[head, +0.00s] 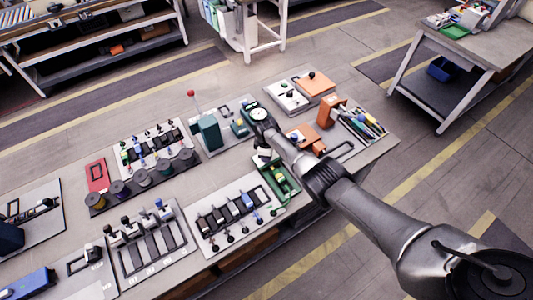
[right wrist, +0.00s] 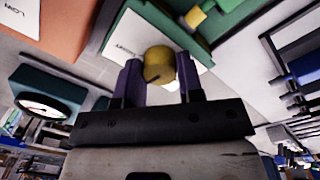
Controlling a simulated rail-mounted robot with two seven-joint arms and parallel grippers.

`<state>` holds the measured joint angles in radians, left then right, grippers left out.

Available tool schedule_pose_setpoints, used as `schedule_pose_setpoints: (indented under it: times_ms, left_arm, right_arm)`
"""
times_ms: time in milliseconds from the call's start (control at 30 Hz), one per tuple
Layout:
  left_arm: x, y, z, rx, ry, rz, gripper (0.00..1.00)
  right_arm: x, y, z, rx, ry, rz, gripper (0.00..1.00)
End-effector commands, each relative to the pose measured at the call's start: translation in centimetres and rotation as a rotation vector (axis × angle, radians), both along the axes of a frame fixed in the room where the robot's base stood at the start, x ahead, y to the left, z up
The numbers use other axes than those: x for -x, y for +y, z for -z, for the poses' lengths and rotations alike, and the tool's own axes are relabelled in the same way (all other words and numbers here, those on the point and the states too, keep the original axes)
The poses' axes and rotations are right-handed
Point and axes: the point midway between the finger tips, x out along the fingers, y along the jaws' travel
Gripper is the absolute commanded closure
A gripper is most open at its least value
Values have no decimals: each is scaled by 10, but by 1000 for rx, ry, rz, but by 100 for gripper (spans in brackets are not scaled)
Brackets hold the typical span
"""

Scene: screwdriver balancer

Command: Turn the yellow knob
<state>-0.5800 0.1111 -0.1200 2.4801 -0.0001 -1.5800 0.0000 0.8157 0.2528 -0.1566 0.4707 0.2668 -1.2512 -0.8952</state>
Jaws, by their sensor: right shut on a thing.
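The yellow knob (right wrist: 158,66) is between the two purple-grey fingers of my right gripper (right wrist: 160,76) in the right wrist view. The fingers are shut on its sides. The knob stands in front of a white label on a green unit (right wrist: 232,15), and a second yellow part (right wrist: 196,18) shows higher on that unit. In the head view my right gripper (head: 262,157) is small and dark beside the green unit (head: 284,186). I cannot make out the knob there. My left gripper is not in view.
A dial gauge (head: 258,114) stands close behind my right wrist. An orange block (head: 331,112) and a pen holder are to the right. A switch panel (head: 250,190) lies left of the green unit. The bench is crowded, with bare table near its right corner.

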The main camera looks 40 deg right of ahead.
Motion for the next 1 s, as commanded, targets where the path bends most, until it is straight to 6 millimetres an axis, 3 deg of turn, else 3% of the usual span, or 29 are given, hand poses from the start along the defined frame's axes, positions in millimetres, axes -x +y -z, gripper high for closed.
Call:
schedule_pose_setpoints:
  times_ms: [600, 1000]
  left_arm:
    - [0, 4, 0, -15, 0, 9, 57]
    - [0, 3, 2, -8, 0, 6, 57]
  right_arm:
    - [-1, 1, 0, 0, 0, 576, 89]
    - [-1, 1, 0, 0, 0, 843, 89]
